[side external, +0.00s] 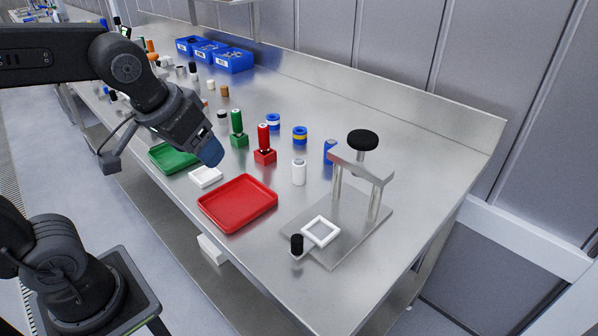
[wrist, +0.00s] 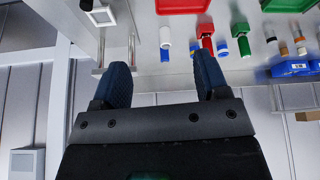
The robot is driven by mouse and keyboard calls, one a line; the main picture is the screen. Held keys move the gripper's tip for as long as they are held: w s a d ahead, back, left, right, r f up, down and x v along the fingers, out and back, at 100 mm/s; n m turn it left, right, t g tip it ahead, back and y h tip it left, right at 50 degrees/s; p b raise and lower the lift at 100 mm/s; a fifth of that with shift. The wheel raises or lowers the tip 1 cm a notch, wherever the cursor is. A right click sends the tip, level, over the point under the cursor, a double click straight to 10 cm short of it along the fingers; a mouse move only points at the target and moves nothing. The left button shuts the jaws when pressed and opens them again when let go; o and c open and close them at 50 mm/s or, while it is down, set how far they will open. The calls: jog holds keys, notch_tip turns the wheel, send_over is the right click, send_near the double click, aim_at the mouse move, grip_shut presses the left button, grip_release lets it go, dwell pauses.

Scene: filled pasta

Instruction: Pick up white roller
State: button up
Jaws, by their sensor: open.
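The white roller (side external: 299,173) is a small white cylinder standing upright on the steel table, right of the red tray and left of the press stand. It also shows in the wrist view as a white cylinder (wrist: 165,38) near the top middle. My gripper (side external: 212,152) has blue fingertips and hangs above the table at the left, near the green tray, apart from the roller. In the wrist view my gripper (wrist: 163,72) is open, its two fingers spread with nothing between them.
A red tray (side external: 205,205) and green tray (side external: 158,158) lie along the front. A red block with handle (side external: 265,155) and a blue cylinder (side external: 329,150) stand close to the roller. The press stand (side external: 345,235) is to its right. Blue bins (side external: 234,61) stand behind.

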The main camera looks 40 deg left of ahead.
jog(key=w+n+g+y, duration=0.1)
jog(key=w+n, duration=0.2)
jog(key=w, duration=0.8)
jog(key=n+y, duration=0.2)
jog(key=n, duration=0.2)
send_near(299, 161)
jog(key=shift+g, duration=0.4)
jog(key=x, duration=0.3)
jog(key=w+x, duration=0.1)
jog(key=x, duration=0.2)
jog(key=shift+a, duration=0.25)
jog(key=shift+x, duration=2.95)
jog(key=shift+s+d+f, duration=0.1)
jog(key=shift+d, duration=0.1)
jog(key=c, duration=1.1)
